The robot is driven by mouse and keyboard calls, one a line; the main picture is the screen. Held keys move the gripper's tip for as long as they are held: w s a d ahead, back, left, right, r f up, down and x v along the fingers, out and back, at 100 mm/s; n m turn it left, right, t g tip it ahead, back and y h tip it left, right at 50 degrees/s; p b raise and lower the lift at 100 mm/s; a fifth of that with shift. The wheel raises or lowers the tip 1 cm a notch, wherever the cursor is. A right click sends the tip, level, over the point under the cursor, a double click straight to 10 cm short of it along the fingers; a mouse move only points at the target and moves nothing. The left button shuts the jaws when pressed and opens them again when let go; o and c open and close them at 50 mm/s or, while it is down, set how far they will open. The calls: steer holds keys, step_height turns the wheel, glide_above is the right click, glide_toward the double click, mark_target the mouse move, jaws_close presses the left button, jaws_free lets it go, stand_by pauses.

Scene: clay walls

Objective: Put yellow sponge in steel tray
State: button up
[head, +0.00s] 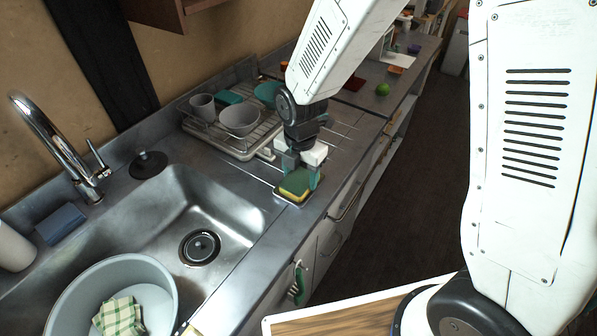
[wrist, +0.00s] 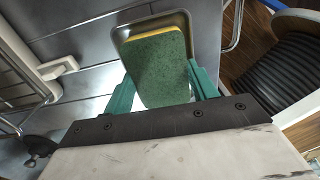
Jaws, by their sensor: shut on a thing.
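The yellow sponge (head: 295,184) has a green scouring side. In the wrist view the sponge (wrist: 158,68) shows mostly its green face, with a yellow strip along the far edge. My gripper (head: 298,178) is shut on it, with one teal finger at each side. The steel tray (head: 281,197) is a small shallow tray on the counter near its front edge. In the wrist view the tray's rim (wrist: 126,32) shows around the far end of the sponge. The sponge is over the tray; I cannot tell whether it touches the bottom.
A sink (head: 222,208) with a grey basin (head: 70,286) and checked cloth (head: 120,316) lies to the left. A dish rack (head: 232,146) with bowls and a cup stands behind the tray. A green handle (head: 297,284) hangs at the cabinet front.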

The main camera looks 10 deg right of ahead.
mark_target(300, 177)
steer(key=o, duration=0.9)
steer(key=shift+f, duration=0.1)
step_height(300, 177, up, 12)
steer(key=shift+r, duration=0.25)
steer(key=shift+s+d+r+m+t, duration=0.2)
steer(key=shift+s+d+r+m, duration=2.15)
steer(key=shift+s+m, duration=1.75)
steer(key=shift+s+d+r+m+t, duration=0.2)
steer(key=shift+s+d+r+m, duration=1.35)
steer(key=shift+s+d+m, duration=2.45)
steer(key=shift+s+d+r+m+t, duration=0.2)
steer(key=shift+s+d+r+m, duration=2.15)
steer(key=shift+m, duration=3.05)
